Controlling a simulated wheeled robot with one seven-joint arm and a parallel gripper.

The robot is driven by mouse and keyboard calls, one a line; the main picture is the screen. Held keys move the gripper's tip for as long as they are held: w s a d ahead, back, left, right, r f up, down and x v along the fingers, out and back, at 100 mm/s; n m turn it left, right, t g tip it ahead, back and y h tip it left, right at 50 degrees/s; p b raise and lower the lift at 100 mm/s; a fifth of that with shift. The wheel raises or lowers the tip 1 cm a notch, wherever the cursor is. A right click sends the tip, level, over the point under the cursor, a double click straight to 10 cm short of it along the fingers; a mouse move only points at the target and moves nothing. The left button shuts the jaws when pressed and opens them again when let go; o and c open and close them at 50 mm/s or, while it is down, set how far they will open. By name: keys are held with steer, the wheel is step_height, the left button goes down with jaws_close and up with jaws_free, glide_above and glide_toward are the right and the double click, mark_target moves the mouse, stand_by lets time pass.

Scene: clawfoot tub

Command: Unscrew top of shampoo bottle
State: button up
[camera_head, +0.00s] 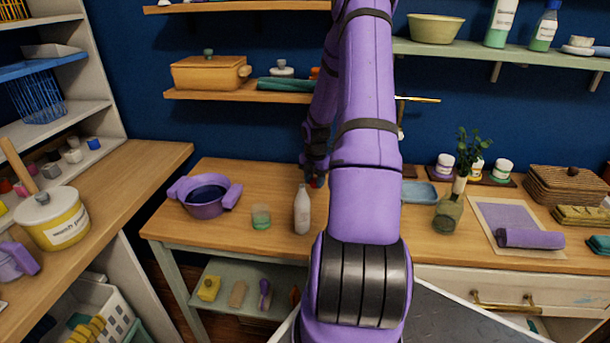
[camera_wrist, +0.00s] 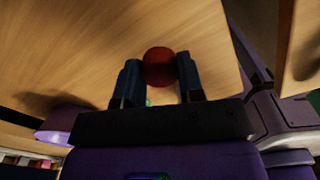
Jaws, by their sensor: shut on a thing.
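A slim white bottle (camera_head: 302,211), likely the shampoo bottle, stands upright on the wooden table. No cap shows on its narrow neck in the head view. My gripper (camera_wrist: 160,78) is shut on a round dark red thing (camera_wrist: 159,66), which looks like a bottle top, held between the two fingers in the wrist view. In the head view my gripper (camera_head: 316,180) is small and partly hidden by my arm, beside the upper right of the bottle, with a hint of red at its tip. I cannot make out the bottle in the wrist view.
A glass with green liquid (camera_head: 261,217) and a purple pot (camera_head: 206,196) stand left of the bottle. A blue tray (camera_head: 419,193), a green vase with a plant (camera_head: 448,214) and a rolled purple towel (camera_head: 530,238) are to the right. Shelves hang above the table.

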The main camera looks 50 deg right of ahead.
mark_target(314, 202)
steer(key=shift+f, duration=0.1)
stand_by(0.3)
steer(key=shift+f, duration=2.75)
steer(key=shift+f, duration=0.6)
steer(key=o, duration=1)
steer(key=shift+r, duration=0.15)
steer(key=shift+r, duration=3.85)
